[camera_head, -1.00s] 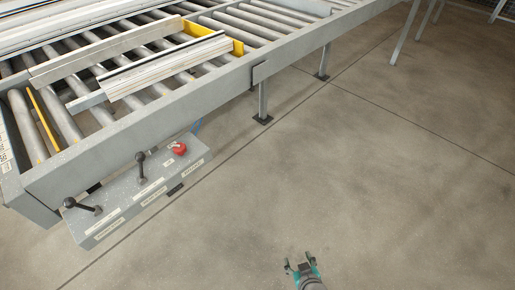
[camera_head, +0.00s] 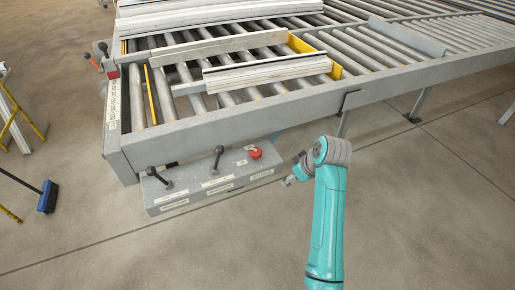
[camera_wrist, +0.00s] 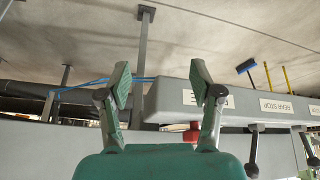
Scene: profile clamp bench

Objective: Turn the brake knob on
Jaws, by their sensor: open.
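A red knob (camera_head: 255,153) sits at the right end of a grey control box (camera_head: 205,203) under the roller bench. My gripper (camera_head: 285,182) is open and empty, just right of the box's end and apart from the red knob. In the wrist view its fingers (camera_wrist: 160,84) are spread, and the right one overlaps a label that I cannot fully read.
The roller bench (camera_head: 250,110) runs above and behind the box, with pale profiles (camera_head: 267,76) lying on it. A bench leg (camera_head: 343,124) stands behind my arm. A blue broom (camera_head: 47,197) is far left. The floor in front of the box is clear.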

